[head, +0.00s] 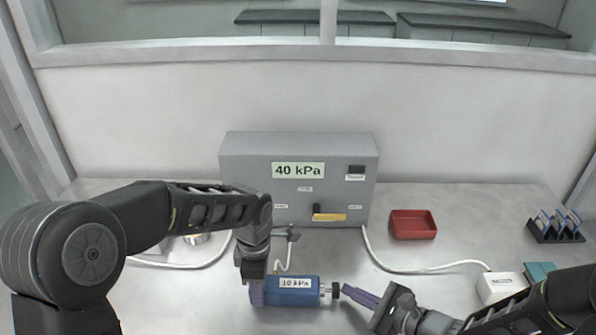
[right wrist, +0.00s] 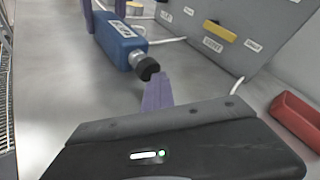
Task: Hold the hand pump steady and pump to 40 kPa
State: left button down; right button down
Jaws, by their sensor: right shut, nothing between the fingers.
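Contact there is unclear.
A grey box (head: 240,160) marked 40 kPa, with a yellow-handled switch, stands behind the pump. A red tray (head: 413,225), a white box (head: 500,287) and a dark rack (head: 556,228) are to the right. White cables cross the bench.

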pick_arm(q)
jog(key=shift+d, duration=0.1)
pick_arm(e)
jog(key=shift+d, duration=1.35)
jog(key=shift+d, duration=3.05)
pick_arm(q)
jog(key=c, duration=0.6)
grip_release()
notch_tip(320, 180, up, 12)
